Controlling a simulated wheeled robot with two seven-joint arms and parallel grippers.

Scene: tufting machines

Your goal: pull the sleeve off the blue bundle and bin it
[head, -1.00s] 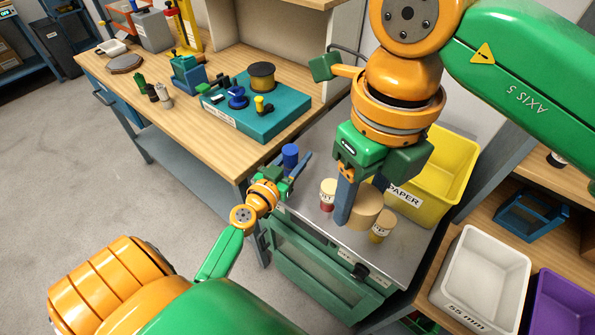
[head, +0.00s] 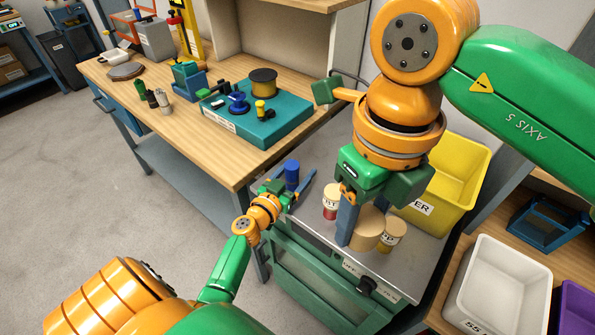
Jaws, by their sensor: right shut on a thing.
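The blue bundle (head: 292,174) stands on the grey metal top, with no sleeve visible on it. My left gripper (head: 290,184) is at it, fingers apart; whether they touch it I cannot tell. My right gripper (head: 358,224) points down over the grey top, shut on a tan cylinder, which looks like the sleeve (head: 368,232). Its nearer finger covers part of the sleeve, and I cannot tell if the sleeve is clear of the top. The yellow bin (head: 461,196) with a partly covered PAPER label stands behind and right of the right gripper.
A red bundle (head: 331,205) and a yellow bundle (head: 391,237), each with a pale labelled sleeve, stand close to the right gripper. A white bin (head: 487,299) and a purple bin (head: 573,303) are at right. The wooden bench (head: 190,127) holds a teal fixture (head: 270,128).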

